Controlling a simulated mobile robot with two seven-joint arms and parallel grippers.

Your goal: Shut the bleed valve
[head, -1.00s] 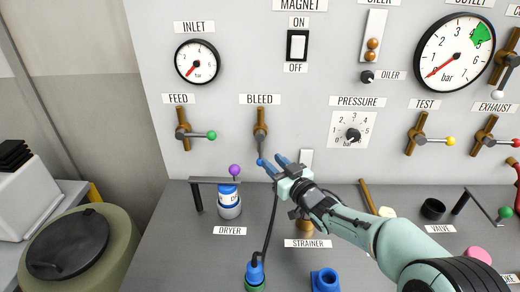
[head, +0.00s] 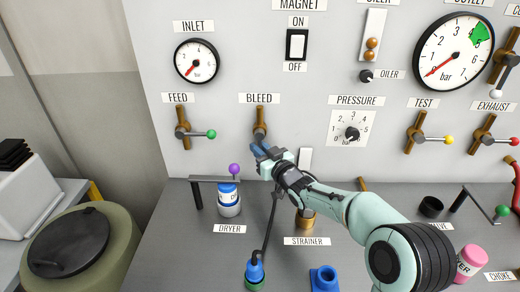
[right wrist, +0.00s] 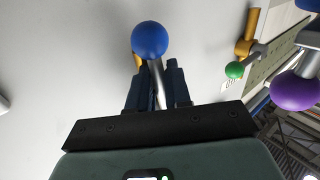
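The bleed valve (head: 260,117) is a brown fitting on the panel under the BLEED label. Its grey lever ends in a blue ball (right wrist: 150,39), which shows large in the right wrist view. In the head view the lever's lower part and ball are hidden behind my right gripper (head: 262,150). That gripper is just below the valve. In the right wrist view its two dark fingers (right wrist: 158,85) stand on either side of the lever, open, with a narrow gap beside it. My left gripper is not in view.
The feed valve (head: 183,130) with a green ball is to the left. The pressure dial (head: 352,133) is to the right.

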